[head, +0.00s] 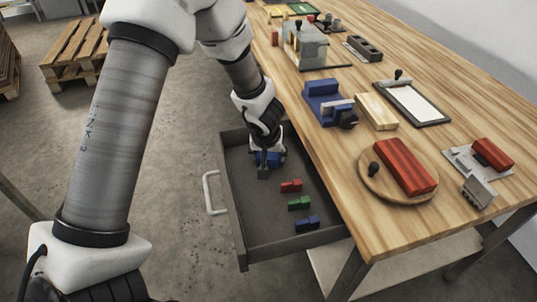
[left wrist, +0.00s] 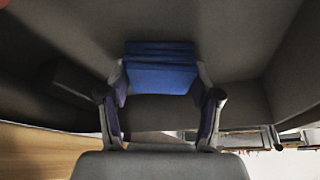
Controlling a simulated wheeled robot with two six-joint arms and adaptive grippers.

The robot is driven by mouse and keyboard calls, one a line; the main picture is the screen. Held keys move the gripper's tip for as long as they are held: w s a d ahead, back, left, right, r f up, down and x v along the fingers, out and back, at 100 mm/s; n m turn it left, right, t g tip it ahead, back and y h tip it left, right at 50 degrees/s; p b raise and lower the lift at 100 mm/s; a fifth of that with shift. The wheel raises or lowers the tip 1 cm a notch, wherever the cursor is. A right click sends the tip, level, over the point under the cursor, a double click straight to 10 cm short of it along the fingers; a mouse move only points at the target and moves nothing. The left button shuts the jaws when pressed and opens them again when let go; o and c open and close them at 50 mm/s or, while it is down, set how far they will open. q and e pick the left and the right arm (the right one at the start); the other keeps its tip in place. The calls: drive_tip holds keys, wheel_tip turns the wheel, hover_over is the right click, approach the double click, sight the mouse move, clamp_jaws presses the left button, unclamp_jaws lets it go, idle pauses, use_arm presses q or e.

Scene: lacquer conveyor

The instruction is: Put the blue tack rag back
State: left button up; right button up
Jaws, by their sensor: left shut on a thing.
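The blue tack rag (head: 267,157), a folded blue block, is inside the open grey drawer (head: 240,229) near its far end. My left gripper (head: 264,168) points down into the drawer and is shut on the rag. In the left wrist view the rag (left wrist: 161,68) sits between the two fingertips of the gripper (left wrist: 160,92), with grey drawer surface behind it. I cannot tell whether the rag touches the drawer floor. My right gripper is not in view.
Red (head: 291,185), green (head: 299,203) and blue (head: 307,223) small pieces lie in a row in the drawer. On the wooden table (head: 352,205) above stand a blue vise (head: 325,105), a round board (head: 371,190) with a red block (head: 405,166), and a clipboard (head: 413,103).

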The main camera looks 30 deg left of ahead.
use_arm(q)
drive_tip(key=o, duration=1.1)
drive_tip(key=shift+r+p, duration=0.3)
drive_tip(key=p+v, duration=0.6)
drive_tip(key=v, duration=0.5)
drive_tip(key=shift+s+d+r+p, duration=0.15)
drive_tip(key=shift+s+r+p, duration=0.1)
drive_tip(key=shift+p, duration=0.15)
drive_tip(key=shift+w, duration=0.1)
